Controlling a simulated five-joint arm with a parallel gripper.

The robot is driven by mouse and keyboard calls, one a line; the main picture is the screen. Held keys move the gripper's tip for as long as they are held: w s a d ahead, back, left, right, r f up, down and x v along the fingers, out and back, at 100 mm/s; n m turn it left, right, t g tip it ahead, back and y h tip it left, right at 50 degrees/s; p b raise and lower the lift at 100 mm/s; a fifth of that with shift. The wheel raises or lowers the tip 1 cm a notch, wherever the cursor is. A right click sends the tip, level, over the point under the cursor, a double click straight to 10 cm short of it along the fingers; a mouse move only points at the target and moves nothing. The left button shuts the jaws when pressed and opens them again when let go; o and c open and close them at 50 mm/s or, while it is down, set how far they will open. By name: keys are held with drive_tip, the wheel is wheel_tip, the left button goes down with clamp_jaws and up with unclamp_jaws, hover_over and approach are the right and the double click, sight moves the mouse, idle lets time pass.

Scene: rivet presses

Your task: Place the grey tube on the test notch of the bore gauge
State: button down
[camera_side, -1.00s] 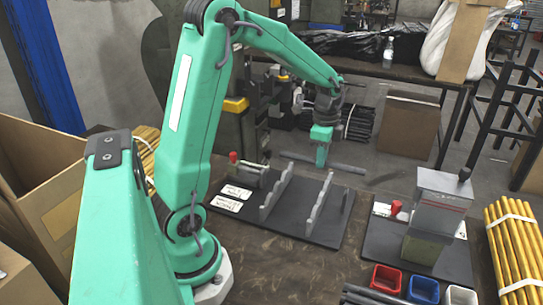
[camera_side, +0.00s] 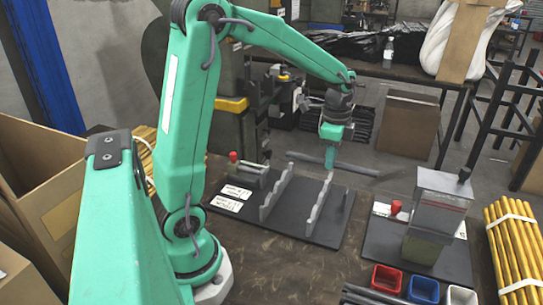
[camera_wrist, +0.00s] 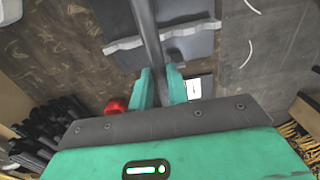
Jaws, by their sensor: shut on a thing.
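My gripper (camera_side: 330,160) is shut on the grey tube (camera_side: 358,168), holding it in the air beyond the far edge of a dark base plate. The tube lies nearly level, across the picture. In the wrist view the tube (camera_wrist: 148,35) runs up from between the jaws (camera_wrist: 160,88) and passes over a notched rail (camera_wrist: 190,34). In the side view the dark plate (camera_side: 285,222) carries two grey notched rails (camera_side: 319,208), a red-topped part and white labels. I cannot tell for sure which fixture is the bore gauge, nor which notch is the test notch.
At right, a second dark plate (camera_side: 380,240) carries a grey block (camera_side: 440,207) and a red knob (camera_side: 396,206). Red (camera_side: 387,278), blue (camera_side: 424,289) and white bins stand in front. Yellow rods (camera_side: 515,245) lie at far right. A cardboard box (camera_side: 45,190) stands at left.

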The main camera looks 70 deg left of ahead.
drive_tip(key=shift+s+d, duration=2.05)
drive_tip(key=shift+s, duration=0.25)
hover_over(302, 197)
wheel_tip(302, 197, down, 7)
drive_tip(key=shift+s, duration=0.1)
drive_tip(key=shift+f, duration=1.9)
drive_tip(key=shift+f, duration=0.15)
drive_tip(key=c, duration=1.4)
unclamp_jaws()
drive_tip(key=shift+o, duration=0.2)
